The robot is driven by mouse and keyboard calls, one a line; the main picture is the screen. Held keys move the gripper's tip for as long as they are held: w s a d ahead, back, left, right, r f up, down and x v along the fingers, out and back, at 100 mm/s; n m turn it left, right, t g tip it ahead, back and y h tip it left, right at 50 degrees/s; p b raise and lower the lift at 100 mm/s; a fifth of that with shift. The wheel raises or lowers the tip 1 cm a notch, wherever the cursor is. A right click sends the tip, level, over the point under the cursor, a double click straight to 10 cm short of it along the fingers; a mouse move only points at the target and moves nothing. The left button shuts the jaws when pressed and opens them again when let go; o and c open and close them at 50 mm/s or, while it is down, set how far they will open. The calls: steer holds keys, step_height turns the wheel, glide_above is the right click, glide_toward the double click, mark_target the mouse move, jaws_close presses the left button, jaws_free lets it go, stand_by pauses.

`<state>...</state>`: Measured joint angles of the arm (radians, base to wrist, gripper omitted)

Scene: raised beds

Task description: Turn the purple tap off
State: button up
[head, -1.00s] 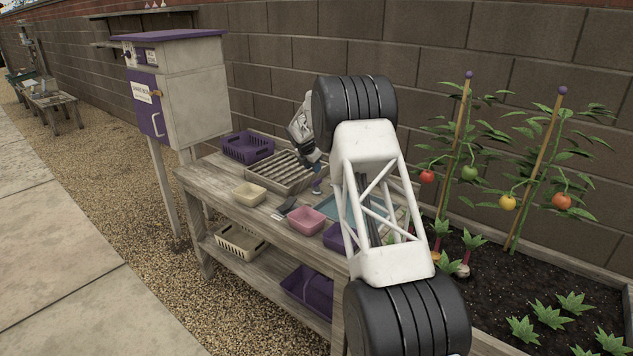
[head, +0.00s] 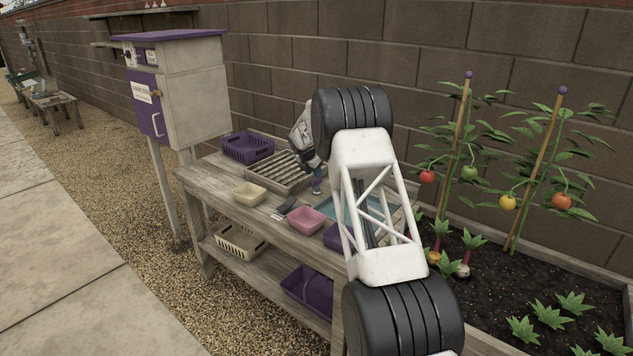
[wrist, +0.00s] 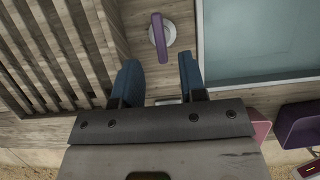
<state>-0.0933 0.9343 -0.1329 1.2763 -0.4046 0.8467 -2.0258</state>
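The purple tap shows in the wrist view as a long purple lever (wrist: 159,38) on a round pale base, set on the grey wooden bench top. The lever lies roughly along the picture's vertical. In the head view the tap (head: 317,189) is small, and my gripper (wrist: 160,76) is just above it. In the wrist view my gripper's two blue fingers are spread apart with nothing between them. The lever lies ahead of the gap between the fingertips and appears apart from both.
A slatted wooden rack (wrist: 50,50) is left of the tap and a blue tray (wrist: 265,40) is right of it. A pink tub (head: 306,219), a cream tub (head: 249,195) and a purple basket (head: 247,147) stand on the bench. Tomato plants grow at the right.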

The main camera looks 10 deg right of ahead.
mark_target(317, 183)
steer(key=shift+x, duration=2.8)
jaws_close()
